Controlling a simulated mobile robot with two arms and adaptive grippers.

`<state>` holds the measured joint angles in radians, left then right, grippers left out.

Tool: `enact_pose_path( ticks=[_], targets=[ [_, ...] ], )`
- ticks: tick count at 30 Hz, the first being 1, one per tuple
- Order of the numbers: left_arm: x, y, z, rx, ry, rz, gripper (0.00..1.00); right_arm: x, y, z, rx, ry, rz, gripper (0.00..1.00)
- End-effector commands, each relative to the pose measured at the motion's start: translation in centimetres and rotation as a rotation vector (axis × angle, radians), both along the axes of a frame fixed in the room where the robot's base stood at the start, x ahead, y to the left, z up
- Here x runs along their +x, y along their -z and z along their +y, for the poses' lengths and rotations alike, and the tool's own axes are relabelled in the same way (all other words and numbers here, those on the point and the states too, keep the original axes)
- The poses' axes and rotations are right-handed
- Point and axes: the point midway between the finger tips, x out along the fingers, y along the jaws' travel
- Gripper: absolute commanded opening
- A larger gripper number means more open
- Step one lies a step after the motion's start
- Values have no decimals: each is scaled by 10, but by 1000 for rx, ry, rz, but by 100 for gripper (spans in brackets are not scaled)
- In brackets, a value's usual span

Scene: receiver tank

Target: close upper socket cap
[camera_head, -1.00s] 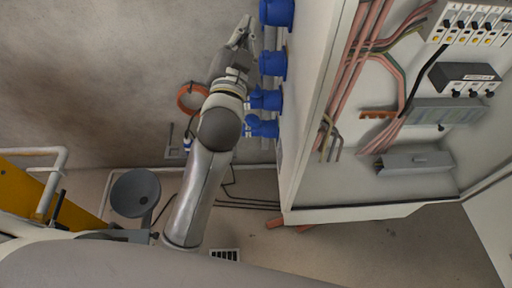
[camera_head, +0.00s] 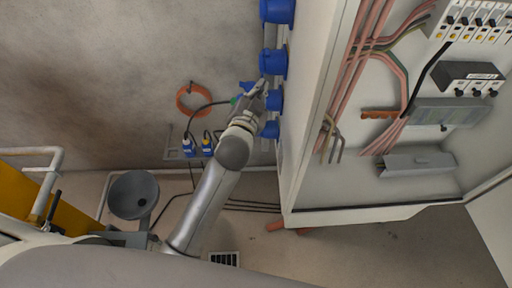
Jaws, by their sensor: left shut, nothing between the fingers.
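Several blue sockets line the left outer side of the grey cabinet (camera_head: 314,110). The upper blue socket (camera_head: 277,11) is at the top edge of the view, with a second blue socket (camera_head: 273,62) below it. Two lower ones, a third socket (camera_head: 276,100) and a fourth socket (camera_head: 270,129), are partly behind my left gripper (camera_head: 262,86). The gripper is shut and empty, its fingertips pointing up and right beside the second and third sockets. I cannot tell whether it touches them. A small blue part (camera_head: 244,87) shows just left of the fingers. My right gripper is not in view.
An orange ring (camera_head: 193,99) hangs on the wall, with a dark cable near it. The cabinet's open front shows red cables (camera_head: 350,75) and breakers.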

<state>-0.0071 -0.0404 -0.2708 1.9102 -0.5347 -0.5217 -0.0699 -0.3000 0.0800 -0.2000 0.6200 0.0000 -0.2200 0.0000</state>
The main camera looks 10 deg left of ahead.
Motion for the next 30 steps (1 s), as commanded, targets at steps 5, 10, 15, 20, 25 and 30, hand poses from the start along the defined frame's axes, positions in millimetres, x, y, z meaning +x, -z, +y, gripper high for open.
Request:
enact_pose_path(
  ticks=[5, 10, 15, 20, 25, 30],
  targets=[
    [-1, 38, -2, -4, 10, 60, 0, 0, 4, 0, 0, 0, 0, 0],
    [-4, 72, -3, -9, 19, 114, 0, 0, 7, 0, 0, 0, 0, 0],
    [-9, 106, -4, -16, 26, 168, 0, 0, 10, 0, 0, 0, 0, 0],
    [-15, 137, -4, -24, 32, 219, 0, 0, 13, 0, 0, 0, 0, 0],
    [-23, 170, -4, -31, 36, 272, 0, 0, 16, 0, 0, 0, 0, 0],
    [-30, 196, -3, -39, 38, 314, 0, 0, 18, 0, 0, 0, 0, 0]
  ],
)
